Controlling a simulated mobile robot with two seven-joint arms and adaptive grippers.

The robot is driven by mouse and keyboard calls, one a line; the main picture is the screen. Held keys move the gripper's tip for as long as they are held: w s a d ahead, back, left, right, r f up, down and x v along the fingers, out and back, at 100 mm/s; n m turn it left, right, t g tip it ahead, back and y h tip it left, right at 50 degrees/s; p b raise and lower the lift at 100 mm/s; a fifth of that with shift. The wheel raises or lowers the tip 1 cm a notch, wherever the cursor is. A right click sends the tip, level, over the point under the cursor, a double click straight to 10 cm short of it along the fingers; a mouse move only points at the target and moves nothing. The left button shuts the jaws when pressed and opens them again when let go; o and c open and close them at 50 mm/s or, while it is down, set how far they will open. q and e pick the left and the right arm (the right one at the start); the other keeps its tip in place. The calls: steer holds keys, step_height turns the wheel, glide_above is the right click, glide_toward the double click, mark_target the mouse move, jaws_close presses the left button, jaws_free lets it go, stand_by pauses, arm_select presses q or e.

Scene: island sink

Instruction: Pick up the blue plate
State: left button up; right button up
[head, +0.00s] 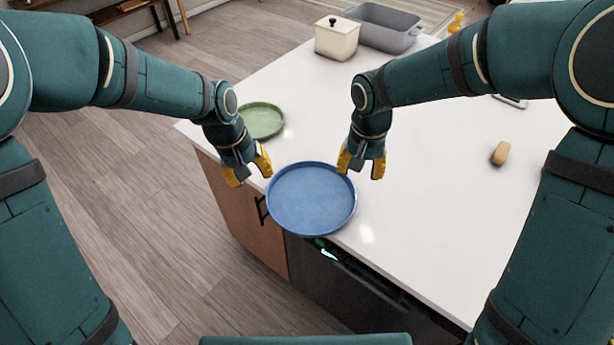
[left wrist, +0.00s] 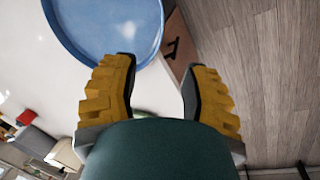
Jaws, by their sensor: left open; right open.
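The blue plate (head: 311,199) is round with a low rim. It lies flat near the front edge of the white island top. In the left wrist view the blue plate (left wrist: 105,25) shows at the top, beyond the fingertips and mostly left of centre. My left gripper (head: 249,172) is open with yellow fingers, just to the upper left of the plate at the counter's edge. In the left wrist view my left gripper (left wrist: 158,85) has nothing between its fingers. My right gripper (head: 361,165) is open and empty, just to the upper right of the plate.
A green plate (head: 262,121) lies behind my left gripper. A cream lidded box (head: 337,38) and a grey basin (head: 383,27) stand at the back. A tan object (head: 500,153) lies to the right. The white counter (head: 430,180) is clear right of the plate.

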mark_target(269, 204)
arm_select(q)
steer(key=d+f, duration=0.1)
steer(key=f, duration=0.7)
steer(key=d+f, duration=0.1)
steer(key=f, duration=0.4)
steer(key=shift+w+d, duration=0.3)
steer(key=shift+w, duration=0.05)
arm_select(e)
step_height(269, 204, down, 13)
steer(key=shift+f, duration=0.15)
arm_select(q)
jaws_close()
arm_select(e)
jaws_close()
